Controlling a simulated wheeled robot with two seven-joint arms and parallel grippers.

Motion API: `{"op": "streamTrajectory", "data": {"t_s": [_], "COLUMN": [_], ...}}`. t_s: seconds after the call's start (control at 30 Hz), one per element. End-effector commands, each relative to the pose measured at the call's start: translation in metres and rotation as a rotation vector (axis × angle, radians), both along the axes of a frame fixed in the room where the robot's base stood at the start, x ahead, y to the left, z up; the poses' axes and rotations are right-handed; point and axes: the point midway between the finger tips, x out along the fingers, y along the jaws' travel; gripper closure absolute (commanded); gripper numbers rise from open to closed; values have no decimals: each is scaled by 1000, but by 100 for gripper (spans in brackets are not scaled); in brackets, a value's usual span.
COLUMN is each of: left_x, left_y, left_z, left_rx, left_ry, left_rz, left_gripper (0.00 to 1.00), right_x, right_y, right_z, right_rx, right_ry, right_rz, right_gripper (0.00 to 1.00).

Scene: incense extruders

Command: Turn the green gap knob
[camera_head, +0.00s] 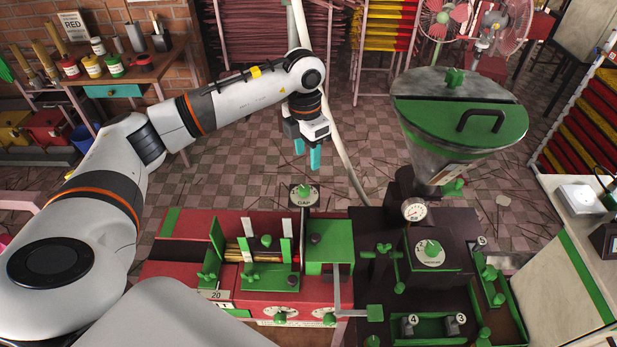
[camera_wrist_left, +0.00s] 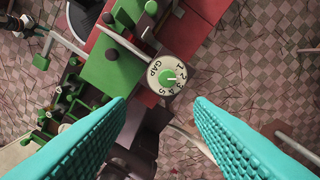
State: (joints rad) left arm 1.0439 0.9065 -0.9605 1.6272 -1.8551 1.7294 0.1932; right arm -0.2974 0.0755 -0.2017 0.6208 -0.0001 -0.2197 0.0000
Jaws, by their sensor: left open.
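The green gap knob (camera_head: 304,190) sits on a pale round dial marked GAP, on a dark plate at the back of the machine. In the left wrist view the green knob (camera_wrist_left: 168,74) is at the centre of its numbered dial, its white pointer mark facing right, near the 3 and 4. My left gripper (camera_head: 308,155) is open and empty, its teal fingers pointing down above and behind the dial. In the left wrist view the gripper (camera_wrist_left: 160,103) has its two fingers wide apart, with the knob between their lines and beyond the tips. My right gripper does not show.
The red and green machine (camera_head: 180,268) stands in front, with a tall green-lidded hopper (camera_head: 460,110) to the right of the dial. A pressure gauge (camera_head: 414,210) and more green knobs stand nearby. A pale cable or pole (camera_head: 335,120) passes close to the gripper. Tiled floor lies behind.

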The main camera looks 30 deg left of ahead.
Motion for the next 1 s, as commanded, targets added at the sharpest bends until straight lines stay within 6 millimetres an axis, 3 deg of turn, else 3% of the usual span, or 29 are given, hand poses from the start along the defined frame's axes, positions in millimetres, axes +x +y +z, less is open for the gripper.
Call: {"op": "streamTrajectory", "data": {"t_s": [0.17, 0.7, 1.0], "left_x": [-2, -2, -2], "left_y": [13, 10, 10], "left_z": [-7, -102, -116], "left_rx": [45, 38, 38], "left_ry": [17, 16, 11], "left_rz": [17, 12, 12], "left_gripper": [52, 52, 52], "right_x": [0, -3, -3], "right_y": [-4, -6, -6], "right_z": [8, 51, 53], "right_rx": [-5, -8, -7], "right_ry": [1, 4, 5], "right_rz": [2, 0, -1], "right_gripper": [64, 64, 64]}}
